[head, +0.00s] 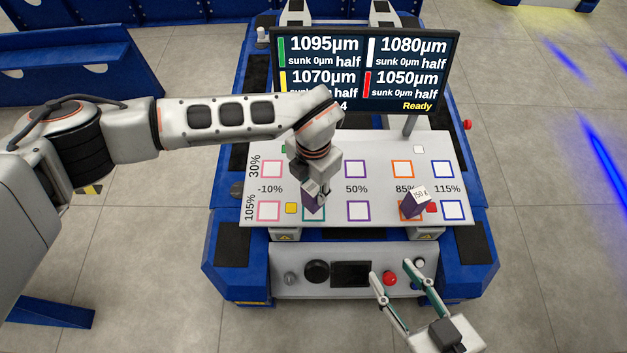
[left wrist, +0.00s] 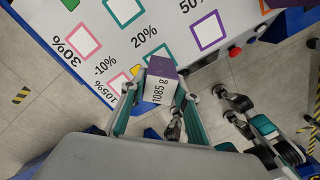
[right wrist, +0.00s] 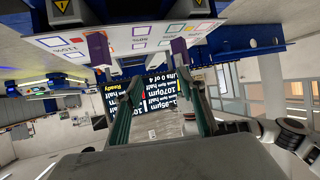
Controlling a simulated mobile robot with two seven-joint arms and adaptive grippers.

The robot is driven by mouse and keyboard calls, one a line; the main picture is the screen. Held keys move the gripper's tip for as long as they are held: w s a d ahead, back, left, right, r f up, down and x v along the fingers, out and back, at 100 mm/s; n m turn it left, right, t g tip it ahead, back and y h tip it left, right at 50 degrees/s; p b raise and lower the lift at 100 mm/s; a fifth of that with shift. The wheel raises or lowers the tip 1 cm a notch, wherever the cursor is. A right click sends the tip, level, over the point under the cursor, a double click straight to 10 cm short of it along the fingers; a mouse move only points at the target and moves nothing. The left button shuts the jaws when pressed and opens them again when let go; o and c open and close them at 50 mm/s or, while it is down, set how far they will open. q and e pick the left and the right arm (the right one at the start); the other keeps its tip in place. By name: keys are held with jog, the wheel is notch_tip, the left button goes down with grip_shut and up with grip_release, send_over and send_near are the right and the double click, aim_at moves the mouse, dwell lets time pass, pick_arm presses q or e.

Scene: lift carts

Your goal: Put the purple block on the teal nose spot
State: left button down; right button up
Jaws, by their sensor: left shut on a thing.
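My left gripper (head: 313,190) is shut on a purple block (head: 313,204) with a white face, marked 1085 g in the left wrist view (left wrist: 161,68). It holds the block over the front-row teal square (head: 323,216), which is partly hidden behind block and gripper. I cannot tell whether the block touches the board. The back-row teal square (left wrist: 124,10) shows in the left wrist view. A second purple block (head: 411,207), marked 750 g, stands tilted-looking over the front-row orange square. My right gripper (head: 386,285) is open and empty in front of the cart.
The white board (head: 385,193) bears coloured squares in two rows, with small yellow (head: 291,208) and red (head: 432,208) pieces beside the front ones. A screen (head: 410,75) reading Ready stands behind. The front panel has knobs and a red button (head: 389,278).

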pick_arm(q)
notch_tip(320, 180, down, 3)
jog(key=shift+s+f+b, duration=0.15)
jog(key=shift+f+b, duration=0.05)
jog(key=shift+b, duration=0.25)
jog(key=shift+f, duration=0.15)
jog(key=shift+w, duration=0.2)
pick_arm(e)
jog(key=shift+w+a+r+t+y, duration=0.2)
jog(key=shift+w+a+r, duration=0.1)
jog(key=shift+r, duration=0.15)
jog(key=shift+w+a+r+t+y, duration=0.1)
jog(key=shift+w+a+r+t, duration=0.15)
jog(key=shift+r, duration=0.2)
jog(key=shift+f, duration=0.1)
